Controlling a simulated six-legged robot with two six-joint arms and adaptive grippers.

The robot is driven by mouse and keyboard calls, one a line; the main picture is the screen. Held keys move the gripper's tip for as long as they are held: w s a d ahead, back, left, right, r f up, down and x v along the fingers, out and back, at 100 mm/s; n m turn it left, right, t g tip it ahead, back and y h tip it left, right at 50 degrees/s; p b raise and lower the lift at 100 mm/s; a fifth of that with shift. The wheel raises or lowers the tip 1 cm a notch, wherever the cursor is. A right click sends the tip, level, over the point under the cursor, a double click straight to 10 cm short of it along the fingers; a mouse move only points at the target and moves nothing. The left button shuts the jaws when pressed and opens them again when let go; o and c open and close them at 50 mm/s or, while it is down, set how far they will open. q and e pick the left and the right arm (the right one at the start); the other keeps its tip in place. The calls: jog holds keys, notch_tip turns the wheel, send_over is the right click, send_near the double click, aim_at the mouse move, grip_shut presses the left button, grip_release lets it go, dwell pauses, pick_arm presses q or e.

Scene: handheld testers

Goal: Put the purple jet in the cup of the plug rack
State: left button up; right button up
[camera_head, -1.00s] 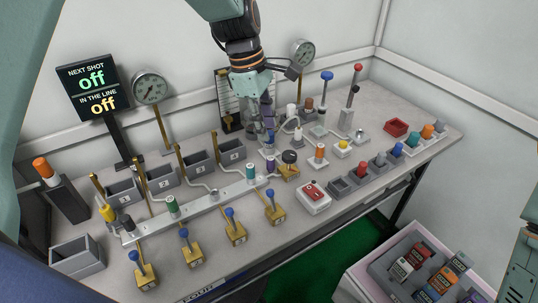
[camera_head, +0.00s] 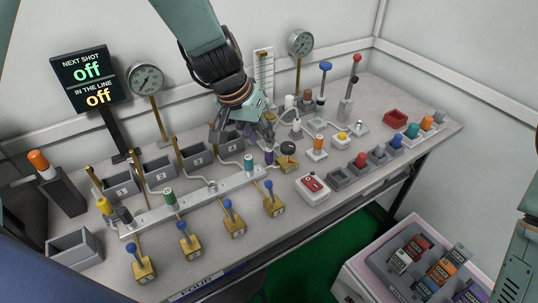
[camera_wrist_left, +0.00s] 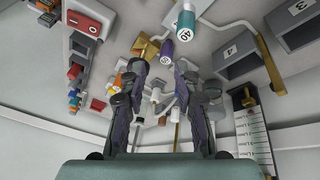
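My left gripper (camera_head: 244,142) is above the table, behind the bar and left of the jet. Its fingers are spread with nothing between them (camera_wrist_left: 160,68), and the jet lies beyond the fingertips, apart from them. A row of grey cups with red and blue plugs (camera_head: 361,170), seemingly the plug rack, stands to the right; its front-left cup (camera_head: 339,179) looks empty. My right gripper is out of view.
A teal jet (camera_head: 249,164) stands close beside the purple one. Grey numbered bins (camera_head: 197,158) and brass posts line the back. A black-topped brass fitting (camera_head: 288,155) and a red-switch box (camera_head: 312,189) stand right of the jet. Blue-knobbed levers (camera_head: 233,222) line the front.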

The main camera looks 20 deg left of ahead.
aim_at(269, 150)
pick_arm(q)
jog(key=w+f+m, duration=0.1)
jog(key=f, duration=0.1)
jog(key=w+f+m+b, duration=0.1)
jog(key=f, duration=0.1)
jog(key=w+f+m+b, duration=0.1)
jog(key=w+f+m, duration=0.1)
jog(key=f, duration=0.1)
jog(key=shift+d, duration=0.35)
jog(key=shift+c, duration=0.3)
grip_shut()
jog(key=shift+r, duration=0.1)
